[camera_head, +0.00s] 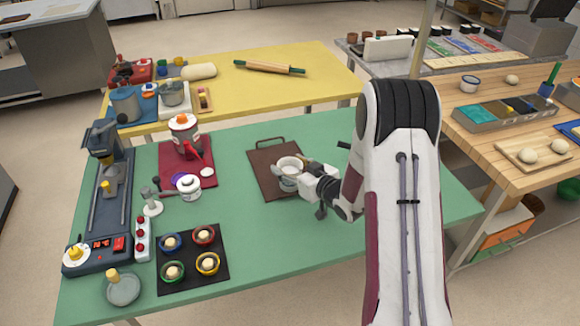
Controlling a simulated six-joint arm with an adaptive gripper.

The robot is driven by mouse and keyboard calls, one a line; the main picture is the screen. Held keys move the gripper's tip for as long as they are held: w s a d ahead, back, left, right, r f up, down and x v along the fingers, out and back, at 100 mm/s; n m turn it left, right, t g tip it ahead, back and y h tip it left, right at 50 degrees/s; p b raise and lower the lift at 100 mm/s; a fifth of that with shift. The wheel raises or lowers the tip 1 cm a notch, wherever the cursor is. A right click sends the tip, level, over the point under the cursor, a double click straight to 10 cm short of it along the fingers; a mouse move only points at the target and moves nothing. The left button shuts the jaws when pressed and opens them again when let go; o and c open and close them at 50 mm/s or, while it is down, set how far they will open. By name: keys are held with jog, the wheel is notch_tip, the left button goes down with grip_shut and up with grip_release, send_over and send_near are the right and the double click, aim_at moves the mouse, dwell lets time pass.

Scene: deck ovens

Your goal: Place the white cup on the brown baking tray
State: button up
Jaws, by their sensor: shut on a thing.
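The white cup (290,163) is in my gripper (290,176), over the brown baking tray (262,161). I cannot tell whether the cup's base touches the tray. My gripper comes in from the right and is shut on the cup, covering part of its side. The tray lies flat on the green table, with its handle at the far edge. My gripper and arm hide the tray's right part.
On the green table (330,255), a dark mat (193,280) with several coloured bowls stands front left. A red mat (173,155) with a red-and-white jar lies left of the tray. A yellow table (315,92) with a rolling pin stands behind. The table's front middle is clear.

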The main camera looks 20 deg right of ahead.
jog(key=shift+f, duration=0.25)
jog(key=o, duration=1.2)
jog(key=shift+r, duration=0.15)
jog(key=shift+v, duration=6)
jog(key=shift+r, duration=0.1)
